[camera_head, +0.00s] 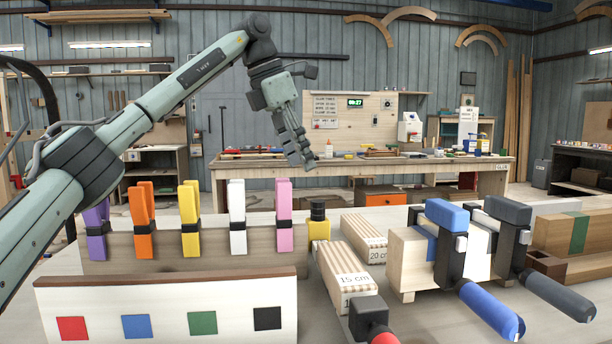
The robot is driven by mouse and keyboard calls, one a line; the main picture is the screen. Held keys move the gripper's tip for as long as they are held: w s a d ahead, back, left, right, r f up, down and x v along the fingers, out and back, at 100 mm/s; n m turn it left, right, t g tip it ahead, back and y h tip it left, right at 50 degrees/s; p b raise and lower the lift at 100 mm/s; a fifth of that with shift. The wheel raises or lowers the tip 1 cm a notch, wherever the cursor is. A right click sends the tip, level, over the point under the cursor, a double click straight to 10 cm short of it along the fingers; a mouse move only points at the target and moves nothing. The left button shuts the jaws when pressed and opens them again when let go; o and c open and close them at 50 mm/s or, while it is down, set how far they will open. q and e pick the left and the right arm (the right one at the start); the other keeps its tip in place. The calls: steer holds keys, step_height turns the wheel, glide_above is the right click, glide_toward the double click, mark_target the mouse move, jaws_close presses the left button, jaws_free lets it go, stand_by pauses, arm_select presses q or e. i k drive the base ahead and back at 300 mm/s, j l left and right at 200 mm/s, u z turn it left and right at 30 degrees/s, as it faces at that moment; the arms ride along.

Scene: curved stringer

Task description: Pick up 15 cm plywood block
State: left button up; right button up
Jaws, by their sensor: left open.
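The 15 cm plywood block (335,262) lies on the near table, with striped ply layers on top and a "15 cm" label on its near end. My left gripper (303,158) hangs in the air above and beyond the block, slightly left of it, fingers pointing down. It is open, holds nothing and touches nothing. A second plywood block (364,234), labelled 20 cm, lies to the right. My right gripper is not in view.
A yellow-and-black object (318,228) stands at the block's far end; a red-and-black one (378,330) is at its near end. Left is a rack of coloured clamps (190,220) behind a colour-square board (170,308). Right are blue (450,240) and grey (510,235) clamps on wood.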

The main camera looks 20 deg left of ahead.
mark_target(346, 277)
steer(key=k+l, duration=1.25)
